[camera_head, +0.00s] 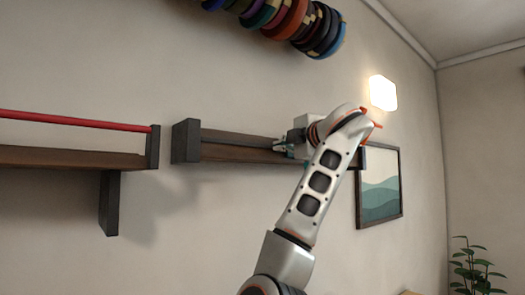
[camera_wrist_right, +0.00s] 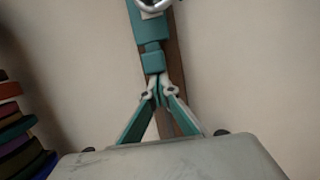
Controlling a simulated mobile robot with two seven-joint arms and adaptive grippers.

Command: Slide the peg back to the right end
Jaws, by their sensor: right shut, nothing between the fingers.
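A dark wooden rail (camera_head: 235,152) with a grey end block (camera_head: 186,141) at its left is fixed to the wall. My right gripper (camera_head: 281,147) is at the rail's right half, largely hidden by my own wrist and forearm. In the right wrist view its two fingers (camera_wrist_right: 160,88) meet in a point and are shut. A teal piece (camera_wrist_right: 150,30) with a round silver part (camera_wrist_right: 154,3) lies along the rail just beyond the fingertips. It may be the peg, but I cannot tell for sure. The rail's right end is partly hidden behind my arm. My left gripper is out of view.
To the left, a second shelf (camera_head: 70,157) carries a red rod (camera_head: 75,121). Coloured rolls (camera_head: 290,20) hang above. A lit wall lamp (camera_head: 383,92) and a framed picture (camera_head: 380,190) are on the right. The wall below the rail is clear.

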